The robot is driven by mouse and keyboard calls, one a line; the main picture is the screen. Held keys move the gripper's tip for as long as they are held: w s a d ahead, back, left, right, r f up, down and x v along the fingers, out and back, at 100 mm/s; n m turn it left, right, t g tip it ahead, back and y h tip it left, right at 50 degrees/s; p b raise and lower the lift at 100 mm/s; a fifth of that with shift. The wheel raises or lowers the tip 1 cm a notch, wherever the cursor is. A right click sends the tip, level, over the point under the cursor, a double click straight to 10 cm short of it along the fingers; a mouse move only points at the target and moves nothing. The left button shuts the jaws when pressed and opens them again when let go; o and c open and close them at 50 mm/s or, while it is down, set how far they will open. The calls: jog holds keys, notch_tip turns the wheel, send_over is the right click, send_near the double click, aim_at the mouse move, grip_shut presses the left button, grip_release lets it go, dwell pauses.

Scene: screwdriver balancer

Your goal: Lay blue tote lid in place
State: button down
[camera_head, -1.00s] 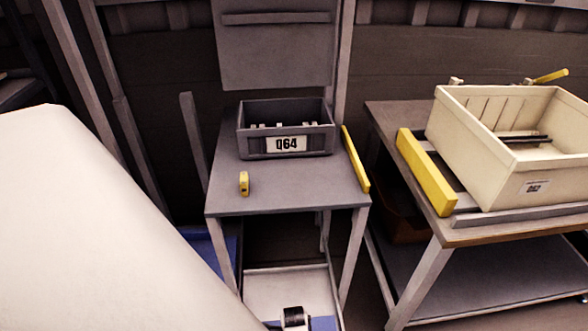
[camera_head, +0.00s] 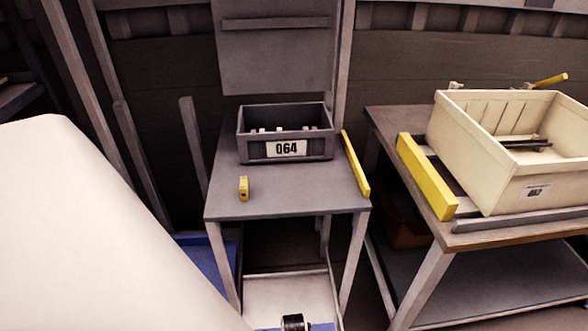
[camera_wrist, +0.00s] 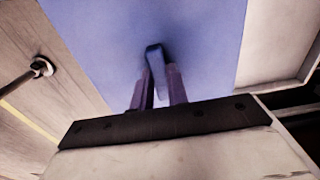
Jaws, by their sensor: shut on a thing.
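In the wrist view the flat blue lid (camera_wrist: 205,35) fills the upper middle. My gripper (camera_wrist: 158,78) is shut on a small upright blue handle (camera_wrist: 154,58) on the lid's face. In the head view, blue surfaces show beside the table's left leg (camera_head: 207,262) and at the bottom edge (camera_head: 322,327). I cannot tell which of these is the lid. My gripper's fingers are not visible in the head view. No tote matching the lid can be made out with certainty.
A grey table (camera_head: 285,192) holds a grey bin marked 064 (camera_head: 245,150) and a small yellow object (camera_head: 244,188). A pale tray (camera_head: 285,290) sits below it. A cream tote (camera_head: 500,185) stands on the right bench. Floor (camera_wrist: 45,105) shows at left in the wrist view.

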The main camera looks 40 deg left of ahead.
jog(key=shift+f, duration=0.35)
dwell(0.6)
dwell(0.3)
jog(key=c, duration=1.3)
grip_release()
notch_tip(320, 180, up, 14)
jog(key=shift+f, duration=0.1)
